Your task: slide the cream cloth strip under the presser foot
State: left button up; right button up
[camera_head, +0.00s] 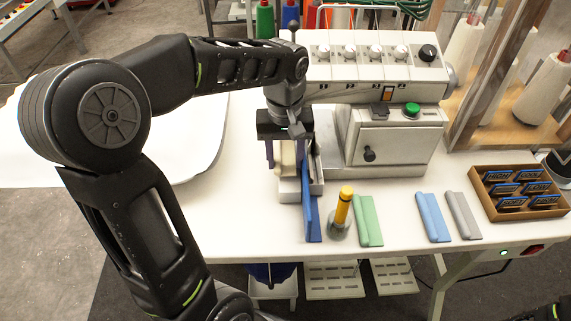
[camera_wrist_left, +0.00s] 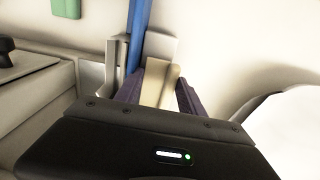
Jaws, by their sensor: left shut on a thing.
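My left gripper (camera_head: 286,158) reaches down from above at the left end of the sewing machine (camera_head: 385,140). It is shut on the cream cloth strip (camera_head: 287,156), which stands between its two dark purple fingers. In the left wrist view the strip (camera_wrist_left: 166,88) shows pale between the fingertips (camera_wrist_left: 160,92). The strip is beside a tall blue plate (camera_head: 312,205) and over a whitish block (camera_head: 289,189). The presser foot cannot be made out; my left arm and gripper cover the machine's needle end.
A yellow-topped cylinder (camera_head: 343,207) stands just right of the blue plate. The white table (camera_head: 222,222) is clear at front left.

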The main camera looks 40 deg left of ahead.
pick_arm(q)
jog(key=shift+w+a, duration=0.25)
jog(key=shift+w, duration=0.1)
jog(key=shift+s+f+b, duration=0.1)
jog(key=shift+f+b, duration=0.25)
jog(key=shift+f, duration=0.15)
jog(key=o, duration=1.4)
jog(key=shift+s+f, duration=0.15)
jog(key=shift+s, duration=0.05)
jog(key=shift+d, duration=0.1)
